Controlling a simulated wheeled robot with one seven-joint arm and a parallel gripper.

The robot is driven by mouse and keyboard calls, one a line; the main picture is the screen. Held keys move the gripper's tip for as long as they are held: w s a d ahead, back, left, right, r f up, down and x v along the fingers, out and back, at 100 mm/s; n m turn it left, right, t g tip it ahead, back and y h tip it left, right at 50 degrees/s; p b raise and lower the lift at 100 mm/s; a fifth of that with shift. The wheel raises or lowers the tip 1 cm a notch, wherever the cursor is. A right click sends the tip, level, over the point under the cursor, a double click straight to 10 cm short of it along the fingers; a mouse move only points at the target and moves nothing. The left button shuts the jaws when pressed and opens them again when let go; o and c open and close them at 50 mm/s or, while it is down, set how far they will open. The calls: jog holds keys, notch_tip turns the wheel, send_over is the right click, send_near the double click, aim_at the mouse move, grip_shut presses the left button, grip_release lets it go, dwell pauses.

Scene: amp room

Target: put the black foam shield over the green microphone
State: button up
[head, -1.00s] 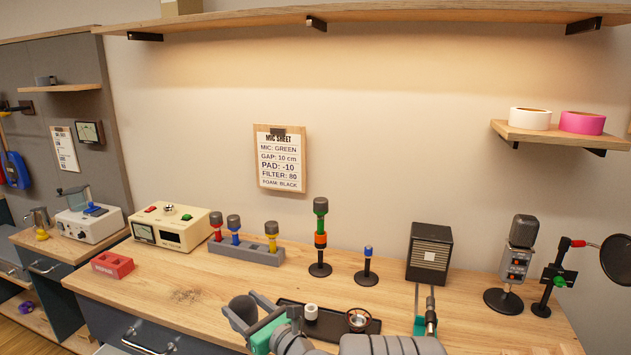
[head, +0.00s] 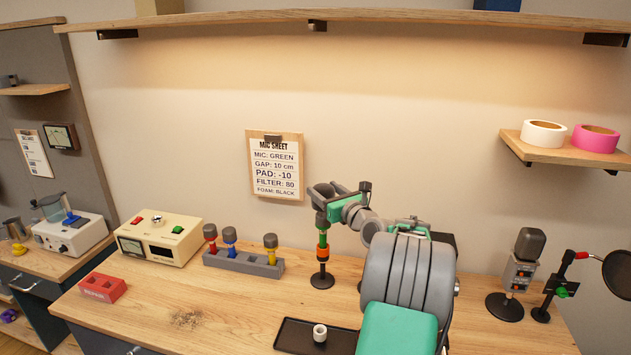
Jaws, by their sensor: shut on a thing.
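The green microphone (head: 322,238) stands upright on its round black base, with an orange section below the green. My gripper (head: 327,193) is at its top, shut on the black foam shield (head: 325,189), which shows only as a dark patch between the fingers. The shield is at or just above the microphone's head. The fingers hide the contact, so I cannot tell whether it is around the head or apart from it. The mic sheet (head: 276,168) on the wall reads green mic and black foam.
A grey rack (head: 243,261) with several microphones stands left of the green one. A black tray (head: 292,336) with a white ring (head: 320,333) lies in front. My arm covers the table to the right. A large microphone (head: 524,260) and a pop filter (head: 617,275) stand far right.

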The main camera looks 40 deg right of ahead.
jog(key=shift+w+d+r, duration=0.1)
jog(key=shift+w+d, duration=0.15)
jog(key=shift+w, duration=0.05)
notch_tip(320, 180, down, 2)
jog(key=shift+a+f+b, duration=0.1)
jog(key=shift+b, duration=1.1)
jog(key=shift+f+b, duration=0.95)
jog(key=shift+f, duration=1.95)
jog(key=o, duration=1.5)
jog(key=shift+s, duration=0.1)
jog(key=shift+s, duration=0.4)
jog(key=s+b, duration=0.1)
jog(key=s, duration=0.2)
jog(key=s+a+b, duration=0.1)
jog(key=s, duration=0.3)
jog(key=shift+a, duration=0.15)
